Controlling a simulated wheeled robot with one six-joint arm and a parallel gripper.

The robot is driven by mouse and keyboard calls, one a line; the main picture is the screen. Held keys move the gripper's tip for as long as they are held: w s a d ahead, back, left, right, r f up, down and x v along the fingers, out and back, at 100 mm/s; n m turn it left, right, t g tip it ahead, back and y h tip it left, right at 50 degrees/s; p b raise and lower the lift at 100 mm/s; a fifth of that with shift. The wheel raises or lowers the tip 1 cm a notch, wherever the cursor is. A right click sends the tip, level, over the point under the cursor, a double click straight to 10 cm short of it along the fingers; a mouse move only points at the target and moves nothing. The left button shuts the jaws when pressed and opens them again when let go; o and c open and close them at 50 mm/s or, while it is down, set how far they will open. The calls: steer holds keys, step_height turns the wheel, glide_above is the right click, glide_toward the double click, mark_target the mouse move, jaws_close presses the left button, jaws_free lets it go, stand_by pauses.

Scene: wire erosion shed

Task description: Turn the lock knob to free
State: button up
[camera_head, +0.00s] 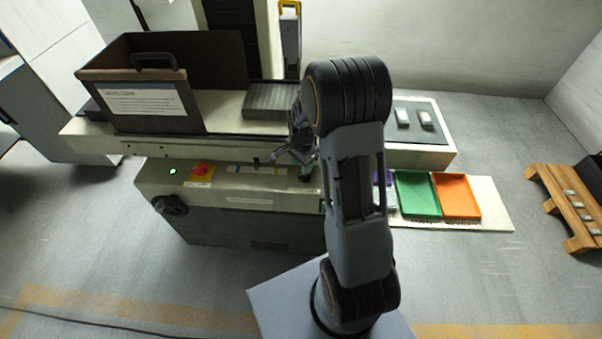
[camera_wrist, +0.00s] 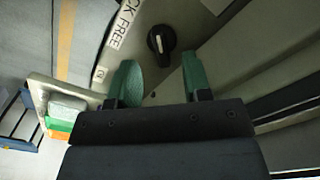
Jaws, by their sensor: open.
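The lock knob (camera_wrist: 161,39) is a round black knob with a white pointer line, on a pale panel in the wrist view. Its pointer runs roughly up and down the picture, slightly slanted. A white label (camera_wrist: 121,24), partly cut off and ending in "CK FREE", lies to the left of the knob. My gripper (camera_wrist: 158,72) is open, with its two green fingers apart and nothing between them. The knob lies just beyond the fingertips, roughly in line with the gap. In the head view my gripper (camera_head: 303,168) hangs over the panel's right part, and the knob cannot be made out there.
An open brown box (camera_head: 120,116) stands behind. Green (camera_head: 417,193) and orange (camera_head: 456,195) trays lie to the right.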

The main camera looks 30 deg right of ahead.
steer(key=shift+f, duration=2.7)
steer(key=shift+c, duration=0.2)
jaws_close()
